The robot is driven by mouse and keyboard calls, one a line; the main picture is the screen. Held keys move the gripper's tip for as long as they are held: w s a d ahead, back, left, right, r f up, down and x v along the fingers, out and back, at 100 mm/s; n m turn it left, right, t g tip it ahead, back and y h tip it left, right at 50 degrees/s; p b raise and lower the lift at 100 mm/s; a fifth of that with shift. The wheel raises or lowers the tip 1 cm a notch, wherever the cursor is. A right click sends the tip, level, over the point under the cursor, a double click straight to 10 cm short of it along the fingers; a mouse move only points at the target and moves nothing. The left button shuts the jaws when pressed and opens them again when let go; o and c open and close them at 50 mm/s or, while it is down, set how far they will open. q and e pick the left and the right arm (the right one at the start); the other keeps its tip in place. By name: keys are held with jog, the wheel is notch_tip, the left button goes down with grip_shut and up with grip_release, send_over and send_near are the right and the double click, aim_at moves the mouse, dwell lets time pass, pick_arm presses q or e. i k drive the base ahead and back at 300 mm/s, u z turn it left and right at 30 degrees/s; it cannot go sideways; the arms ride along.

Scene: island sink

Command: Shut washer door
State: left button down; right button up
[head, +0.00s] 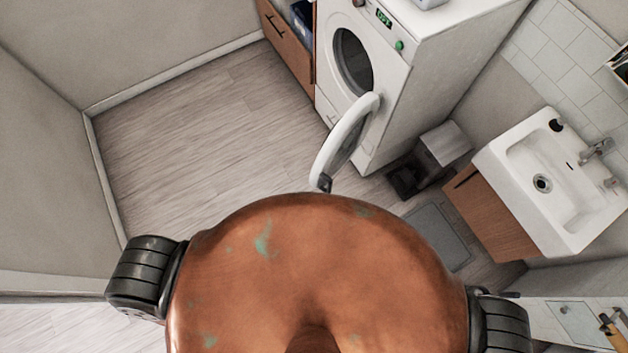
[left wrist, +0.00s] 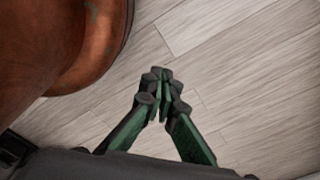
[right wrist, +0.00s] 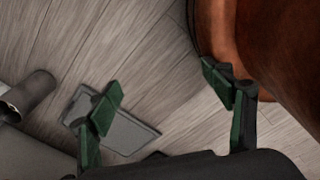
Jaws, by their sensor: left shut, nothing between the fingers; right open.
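The white washer (head: 425,70) stands at the top middle right of the head view, with a dark round drum opening (head: 352,62) in its front. Its round washer door (head: 345,140) is swung wide open and sticks out from the front toward me. A dark latch part shows at the door's near edge. My left gripper (left wrist: 163,82) is shut and empty above the floor in the left wrist view. My right gripper (right wrist: 165,95) is open and empty above the floor and a grey mat. Neither gripper shows in the head view, and neither touches the door.
A white sink (head: 545,185) on a wooden cabinet stands at the right. A grey bin (head: 443,143) stands between washer and sink, with a grey mat (head: 437,235) on the floor nearby. A wooden cabinet (head: 287,45) adjoins the washer's left. The floor (head: 200,140) left of the door is clear.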

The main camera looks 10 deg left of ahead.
aim_at(343, 140)
jog(key=u, duration=0.75)
jog(key=k, duration=0.4)
jog(key=z, duration=0.05)
